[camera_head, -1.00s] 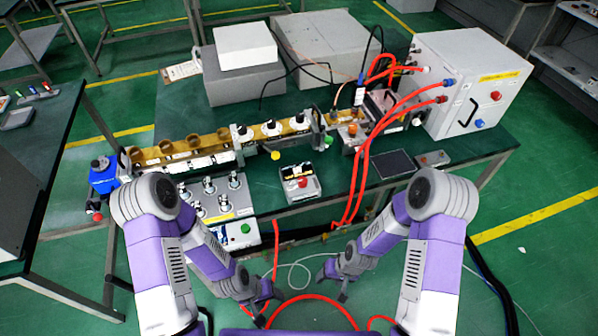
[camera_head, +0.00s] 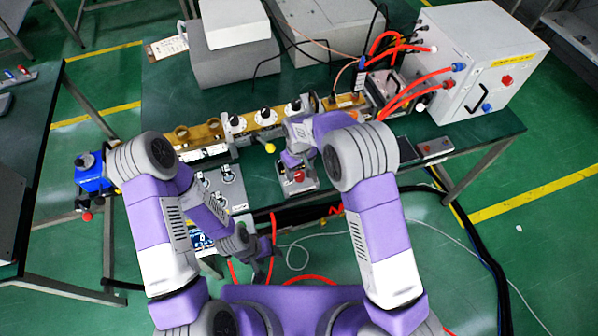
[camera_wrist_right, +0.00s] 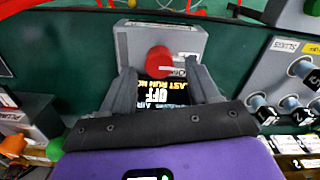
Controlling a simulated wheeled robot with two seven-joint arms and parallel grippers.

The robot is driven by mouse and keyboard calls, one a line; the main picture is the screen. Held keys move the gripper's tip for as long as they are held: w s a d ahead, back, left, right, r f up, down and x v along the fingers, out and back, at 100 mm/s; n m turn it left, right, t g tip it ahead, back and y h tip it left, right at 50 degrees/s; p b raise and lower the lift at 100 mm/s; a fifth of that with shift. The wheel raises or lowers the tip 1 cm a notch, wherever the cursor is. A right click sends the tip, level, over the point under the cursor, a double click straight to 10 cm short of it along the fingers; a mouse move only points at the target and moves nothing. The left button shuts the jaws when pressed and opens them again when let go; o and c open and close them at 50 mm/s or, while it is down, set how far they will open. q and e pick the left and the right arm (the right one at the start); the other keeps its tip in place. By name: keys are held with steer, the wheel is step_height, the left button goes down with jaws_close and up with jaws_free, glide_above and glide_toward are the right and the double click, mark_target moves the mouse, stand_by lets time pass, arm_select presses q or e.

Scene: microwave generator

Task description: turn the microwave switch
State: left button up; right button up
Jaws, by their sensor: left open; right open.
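The microwave switch is a small grey box (camera_head: 301,186) with a red knob (camera_head: 299,176) near the table's front edge. In the right wrist view, the red knob (camera_wrist_right: 159,61) sticks up from the grey box (camera_wrist_right: 188,40), beside a black label with the word OFF. My right gripper (camera_wrist_right: 160,72) is open and points at the box, its two dark fingers on either side of the knob and label. I cannot tell whether they touch the knob. In the head view my right gripper (camera_head: 291,158) partly covers the box. My left gripper (camera_head: 252,262) is open and empty, low in front of the table.
A grey panel with several silver knobs (camera_head: 222,186) stands left of the switch, and a waveguide row (camera_head: 265,120) lies behind it. A white cabinet (camera_head: 480,62) with red hoses is at the right. A small grey box (camera_head: 434,147) sits at the right front edge.

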steer(key=shift+f, duration=1.05)
steer(key=shift+c, duration=0.2)
steer(key=c, duration=1)
steer(key=m, duration=0.5)
steer(key=shift+d+m, duration=0.1)
steer(key=shift+m, duration=0.3)
steer(key=m, duration=0.6)
steer(key=shift+d, duration=0.1)
